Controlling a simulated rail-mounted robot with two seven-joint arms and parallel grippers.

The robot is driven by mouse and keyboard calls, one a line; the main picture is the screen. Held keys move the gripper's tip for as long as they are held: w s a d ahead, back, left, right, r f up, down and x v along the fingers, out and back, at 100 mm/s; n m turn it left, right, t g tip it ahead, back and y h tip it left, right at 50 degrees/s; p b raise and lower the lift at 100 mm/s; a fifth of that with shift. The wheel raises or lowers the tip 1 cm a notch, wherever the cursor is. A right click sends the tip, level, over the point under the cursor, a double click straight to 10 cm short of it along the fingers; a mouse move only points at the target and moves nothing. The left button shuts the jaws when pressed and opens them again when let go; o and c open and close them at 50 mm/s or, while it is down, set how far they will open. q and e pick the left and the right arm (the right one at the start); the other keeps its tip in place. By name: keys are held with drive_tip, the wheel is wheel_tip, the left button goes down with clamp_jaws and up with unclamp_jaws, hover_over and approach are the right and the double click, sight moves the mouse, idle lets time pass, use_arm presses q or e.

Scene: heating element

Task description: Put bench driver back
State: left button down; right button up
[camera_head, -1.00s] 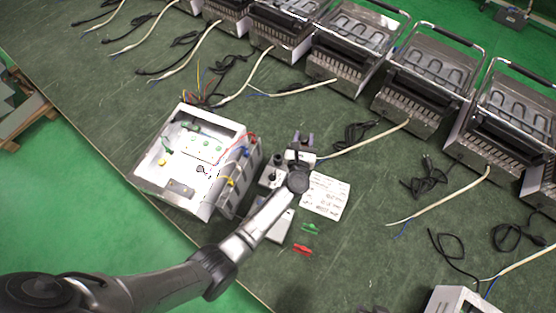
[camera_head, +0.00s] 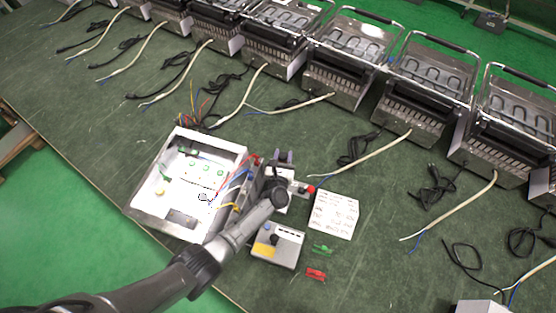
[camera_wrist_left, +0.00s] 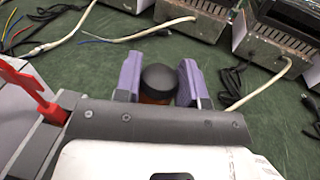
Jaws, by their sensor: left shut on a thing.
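My left gripper (camera_head: 284,156) comes in from the lower left and reaches over the bench just right of the open white control box. In the left wrist view its two purple fingers (camera_wrist_left: 158,88) close on a round black cap with an orange-brown part below. This looks like the bench driver (camera_wrist_left: 159,77), seen end-on; its lower part is hidden. In the head view I cannot make out the driver, as the wrist covers that spot. My right gripper is not in view.
The open white control box (camera_head: 140,197) with coloured wires stands left of the gripper. A small grey box (camera_head: 277,257), a white written card (camera_head: 334,214), a green clip (camera_head: 322,249) and a red clip (camera_head: 316,274) lie nearby. Heater units (camera_head: 340,88) and cables line the back.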

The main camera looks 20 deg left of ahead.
use_arm(q)
drive_tip(key=shift+a+f, duration=0.15)
drive_tip(key=shift+a, duration=0.05)
wheel_tip(320, 180, down, 4)
drive_tip(key=b, duration=0.2)
drive_tip(key=shift+d+b, duration=0.1)
drive_tip(key=shift+b, duration=0.2)
drive_tip(key=shift+f+b, duration=0.35)
drive_tip(key=shift+b, duration=0.15)
drive_tip(key=c, duration=0.7)
unclamp_jaws()
drive_tip(key=shift+r, duration=0.1)
